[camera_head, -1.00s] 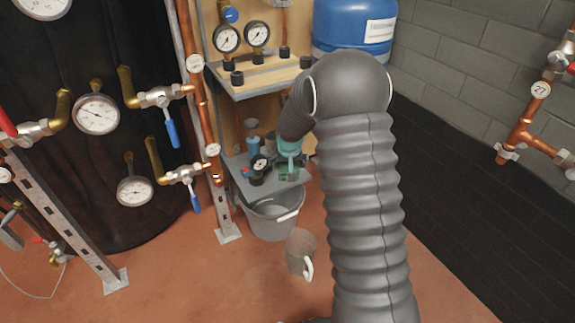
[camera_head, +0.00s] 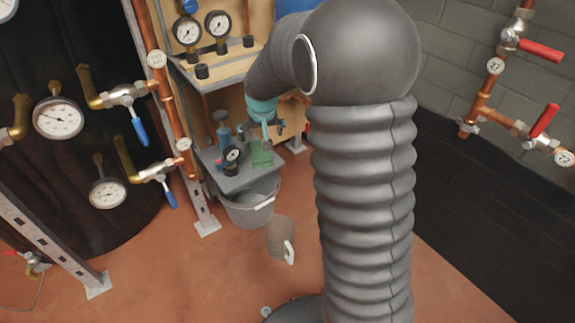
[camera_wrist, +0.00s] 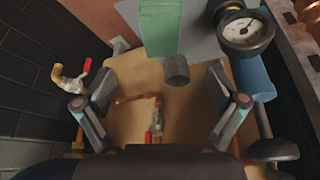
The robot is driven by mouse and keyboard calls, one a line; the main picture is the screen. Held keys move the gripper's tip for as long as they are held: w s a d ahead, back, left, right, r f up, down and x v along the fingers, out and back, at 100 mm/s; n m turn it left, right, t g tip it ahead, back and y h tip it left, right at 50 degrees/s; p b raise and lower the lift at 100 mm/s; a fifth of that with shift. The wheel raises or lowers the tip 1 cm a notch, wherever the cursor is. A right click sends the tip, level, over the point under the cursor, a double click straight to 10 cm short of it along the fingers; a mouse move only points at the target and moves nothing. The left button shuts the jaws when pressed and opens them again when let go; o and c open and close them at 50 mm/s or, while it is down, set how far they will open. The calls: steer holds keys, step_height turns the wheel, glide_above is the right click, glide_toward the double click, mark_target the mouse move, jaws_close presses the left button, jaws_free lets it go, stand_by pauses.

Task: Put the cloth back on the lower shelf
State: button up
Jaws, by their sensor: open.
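The green cloth (camera_head: 262,154) lies on the right part of the grey lower shelf (camera_head: 235,180) in the head view. In the wrist view the cloth (camera_wrist: 160,25) shows at the top against the grey shelf (camera_wrist: 205,45), beyond my fingertips. My gripper (camera_wrist: 160,88) is open, with nothing between its fingers. In the head view my gripper (camera_head: 268,130) is partly hidden by my arm and is just above and behind the cloth. The wrist view shows the cloth apart from both fingers.
A small gauge (camera_head: 232,155) and a blue bottle (camera_head: 223,133) stand beside the cloth. The upper shelf (camera_head: 215,75) and copper pipes (camera_head: 168,100) are close by. Open floor lies in front.

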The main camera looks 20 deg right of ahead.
steer(key=s+r, duration=0.6)
steer(key=s, duration=0.3)
steer(key=s+r, duration=0.6)
steer(key=s, duration=0.2)
steer(key=s+t, duration=0.1)
steer(key=s, duration=1.6)
steer(key=shift+d+r+n, duration=0.15)
steer(key=shift+d+n, duration=0.1)
steer(key=shift+n, duration=0.15)
steer(key=shift+s, duration=0.1)
